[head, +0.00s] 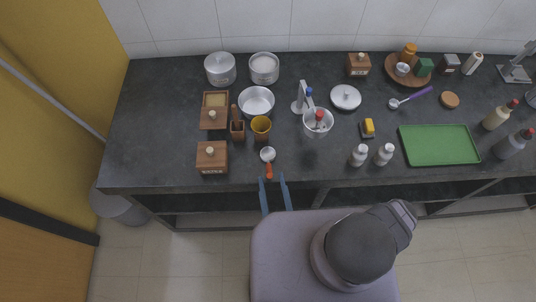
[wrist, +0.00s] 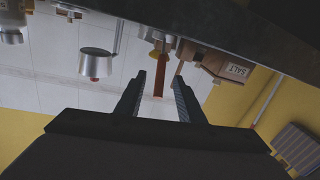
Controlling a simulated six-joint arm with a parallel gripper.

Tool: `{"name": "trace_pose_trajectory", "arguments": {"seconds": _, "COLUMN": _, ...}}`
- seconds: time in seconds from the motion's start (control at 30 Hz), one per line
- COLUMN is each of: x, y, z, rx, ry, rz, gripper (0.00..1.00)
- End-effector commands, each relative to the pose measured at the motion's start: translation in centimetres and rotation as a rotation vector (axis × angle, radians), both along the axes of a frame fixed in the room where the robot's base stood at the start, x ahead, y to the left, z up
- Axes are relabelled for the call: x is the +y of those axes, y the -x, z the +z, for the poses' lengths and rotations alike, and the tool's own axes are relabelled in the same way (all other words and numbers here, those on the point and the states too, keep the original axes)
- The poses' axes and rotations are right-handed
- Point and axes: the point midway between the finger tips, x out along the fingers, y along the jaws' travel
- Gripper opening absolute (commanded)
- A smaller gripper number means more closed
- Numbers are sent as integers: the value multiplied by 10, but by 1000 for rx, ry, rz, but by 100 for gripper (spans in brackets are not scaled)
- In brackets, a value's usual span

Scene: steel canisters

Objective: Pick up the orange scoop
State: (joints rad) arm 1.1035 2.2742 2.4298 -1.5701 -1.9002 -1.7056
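The orange scoop (head: 269,171) lies near the front edge of the dark counter, its orange handle toward me and its pale round bowl farther back. My gripper (head: 273,179) is open at the counter's front edge, with its two fingers apart on either side of the handle's end. In the wrist view, my gripper (wrist: 160,80) is open, and an orange-red handle, which looks like that of the scoop (wrist: 159,78), shows between the fingertips. No contact with either finger is visible. The exact height of the fingers over the counter cannot be told.
A wooden salt box (head: 212,158) is to the left. The counter between canister and scoop is clear.

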Motion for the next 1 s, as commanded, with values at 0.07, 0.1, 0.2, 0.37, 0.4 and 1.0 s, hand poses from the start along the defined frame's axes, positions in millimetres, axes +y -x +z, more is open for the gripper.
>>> {"name": "trace_pose_trajectory", "arguments": {"seconds": 0.07, "x": 0, "y": 0, "z": -1, "rx": 0, "ry": -1, "rz": 0, "gripper": 35}}
{"name": "trace_pose_trajectory", "arguments": {"seconds": 0.1, "x": 0, "y": 0, "z": -1, "rx": 1, "ry": -2, "rz": 0, "gripper": 35}}
{"name": "trace_pose_trajectory", "arguments": {"seconds": 0.2, "x": 0, "y": -2, "z": -1, "rx": 2, "ry": -3, "rz": -1, "gripper": 35}}
{"name": "trace_pose_trajectory", "arguments": {"seconds": 0.37, "x": 1, "y": -6, "z": -2, "rx": 3, "ry": -4, "rz": -2, "gripper": 35}}
{"name": "trace_pose_trajectory", "arguments": {"seconds": 0.4, "x": 1, "y": -8, "z": -2, "rx": 4, "ry": -3, "rz": -4, "gripper": 35}}
{"name": "trace_pose_trajectory", "arguments": {"seconds": 1.0, "x": 6, "y": -41, "z": -3, "rx": 5, "ry": -4, "rz": -4, "gripper": 35}}
